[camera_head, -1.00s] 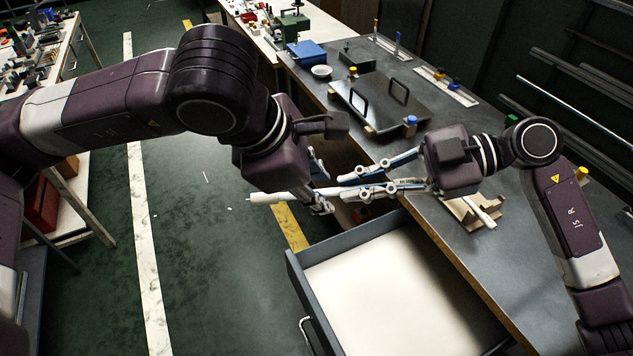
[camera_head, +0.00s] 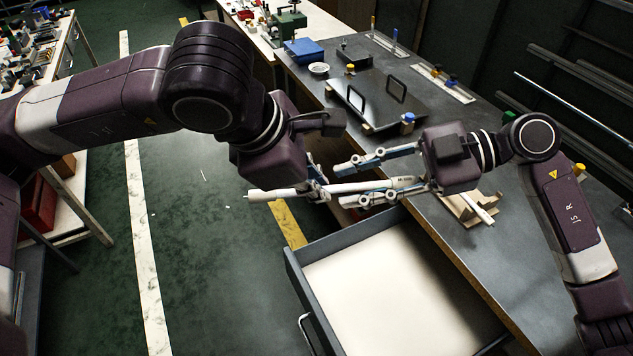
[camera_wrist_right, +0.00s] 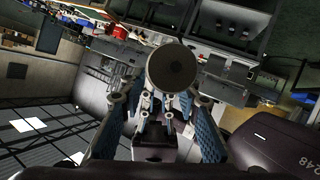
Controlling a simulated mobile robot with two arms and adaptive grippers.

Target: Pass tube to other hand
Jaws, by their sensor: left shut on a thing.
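A long white tube (camera_head: 355,187) lies nearly level above the open drawer's left corner in the head view. My left gripper (camera_head: 318,190) is shut on it near its middle, with its left end sticking out past the fingers. My right gripper (camera_head: 345,184) faces it from the right. Its blue-grey fingers are spread apart, one above and one in front of the tube, and the tube's right part reaches between them towards the palm.
An open drawer (camera_head: 292,268) with a pale, empty floor is below the grippers.

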